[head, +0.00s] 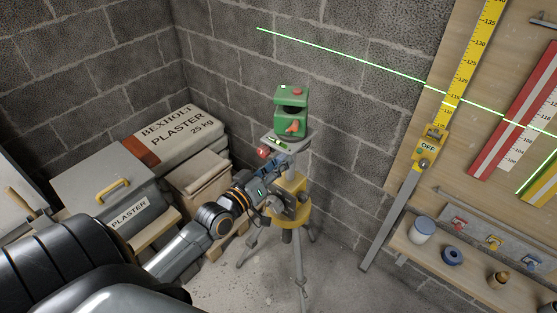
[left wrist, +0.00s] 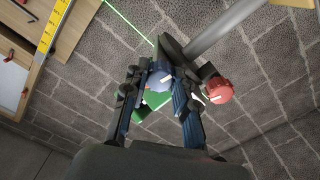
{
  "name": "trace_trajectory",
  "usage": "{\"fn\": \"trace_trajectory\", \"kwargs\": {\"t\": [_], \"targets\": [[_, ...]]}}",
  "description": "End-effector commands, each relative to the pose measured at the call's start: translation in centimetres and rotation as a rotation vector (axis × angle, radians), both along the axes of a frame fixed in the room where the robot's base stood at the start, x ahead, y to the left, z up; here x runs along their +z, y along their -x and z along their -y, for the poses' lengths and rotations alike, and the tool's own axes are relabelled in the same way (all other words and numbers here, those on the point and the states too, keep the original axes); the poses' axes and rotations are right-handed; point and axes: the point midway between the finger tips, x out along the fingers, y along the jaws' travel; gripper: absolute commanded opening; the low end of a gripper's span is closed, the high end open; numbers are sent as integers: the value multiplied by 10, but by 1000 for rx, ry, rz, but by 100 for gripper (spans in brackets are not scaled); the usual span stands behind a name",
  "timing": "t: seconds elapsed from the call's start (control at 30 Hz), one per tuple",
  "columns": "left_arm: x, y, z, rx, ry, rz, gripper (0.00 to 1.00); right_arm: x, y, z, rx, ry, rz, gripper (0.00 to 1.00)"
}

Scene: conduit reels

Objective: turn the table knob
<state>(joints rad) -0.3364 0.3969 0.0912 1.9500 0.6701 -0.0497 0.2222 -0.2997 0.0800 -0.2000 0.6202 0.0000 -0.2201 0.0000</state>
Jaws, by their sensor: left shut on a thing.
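A green laser level (head: 291,110) with an orange-red part stands on a small grey levelling table (head: 298,140) on top of a tripod (head: 298,262). A red knob (head: 263,152) sits at the table's left side; it also shows in the left wrist view (left wrist: 220,90), to the right of the fingers. My left gripper (head: 273,172) reaches in just under the table. In the left wrist view its fingers (left wrist: 160,82) are shut on a blue knob (left wrist: 158,88) with a white mark. The blue knob is mostly hidden by the gripper in the head view.
A green laser line (head: 350,60) runs across the block wall to a board with a yellow rule (head: 464,70) and a slider marked OFF (head: 428,146). A shelf (head: 440,262) of small parts is at right.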

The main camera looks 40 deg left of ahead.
Motion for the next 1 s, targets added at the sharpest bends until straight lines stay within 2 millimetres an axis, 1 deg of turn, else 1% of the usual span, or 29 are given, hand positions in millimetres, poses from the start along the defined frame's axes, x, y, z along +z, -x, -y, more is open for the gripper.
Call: {"fn": "trace_trajectory", "kwargs": {"t": [0.2, 0.4, 0.9, 0.93, 0.97, 1.0], "targets": [[1, 0, 0, 0, 122, -10, 0, 6, 0, 0, 0, 0, 0, 40], [0, 0, 0, 0, 181, -14, 0, 8, 0, 0, 0, 0, 0, 40], [0, 0, 0, 0, 202, -16, 0, 8, 0, 0, 0, 0, 0, 40], [0, 0, 0, 0, 202, -16, 29, 8, 0, 0, 0, 0, 0, 40], [0, 0, 0, 0, 202, -16, 35, 8, 0, 0, 0, 0, 0, 40], [0, 0, 0, 0, 202, -16, 44, 8, 0, 0, 0, 0, 0, 40]]}}
